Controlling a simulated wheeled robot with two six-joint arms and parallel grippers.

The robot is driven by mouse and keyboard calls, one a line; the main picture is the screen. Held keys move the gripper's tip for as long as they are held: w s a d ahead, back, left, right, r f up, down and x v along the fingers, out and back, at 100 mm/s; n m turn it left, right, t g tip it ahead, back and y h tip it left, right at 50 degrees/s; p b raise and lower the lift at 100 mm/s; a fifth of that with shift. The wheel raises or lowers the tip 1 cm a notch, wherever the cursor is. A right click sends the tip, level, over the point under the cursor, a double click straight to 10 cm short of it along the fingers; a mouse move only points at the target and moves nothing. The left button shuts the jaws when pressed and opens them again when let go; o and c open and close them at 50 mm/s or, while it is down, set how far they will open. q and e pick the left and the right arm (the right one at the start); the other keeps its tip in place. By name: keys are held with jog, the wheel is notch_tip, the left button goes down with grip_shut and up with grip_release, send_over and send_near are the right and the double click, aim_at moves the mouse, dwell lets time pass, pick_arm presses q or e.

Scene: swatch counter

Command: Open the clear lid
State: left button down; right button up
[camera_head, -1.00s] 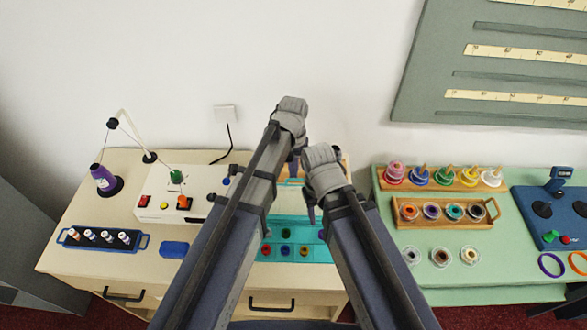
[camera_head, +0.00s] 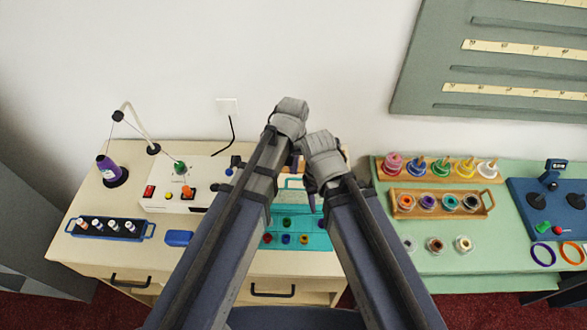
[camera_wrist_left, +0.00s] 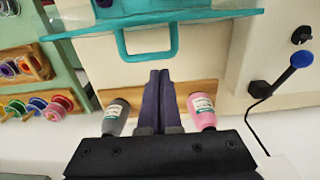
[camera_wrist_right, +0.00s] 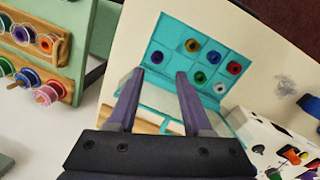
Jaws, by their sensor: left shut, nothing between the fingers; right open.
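The teal bobbin box (camera_head: 327,241) sits at the counter's right end, with coloured bobbins in its compartments; it also shows in the right wrist view (camera_wrist_right: 176,27). A teal loop handle (camera_wrist_left: 122,43) juts from its wall-side edge in the left wrist view. My right gripper (camera_wrist_right: 158,80) is open and empty, above the box's wall side. My arms hide much of the box in the head view.
A pink spool (camera_wrist_left: 202,112) and a grey spool (camera_wrist_left: 115,117) stand on a wooden strip, flanking my left gripper. A white machine (camera_head: 172,205) is left of the box. The green table (camera_head: 400,290) with bobbin racks is right. The wall is close behind.

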pick_arm(q)
notch_tip(320, 180, up, 9)
jog(key=p, duration=0.9)
jog(key=shift+r, duration=0.15)
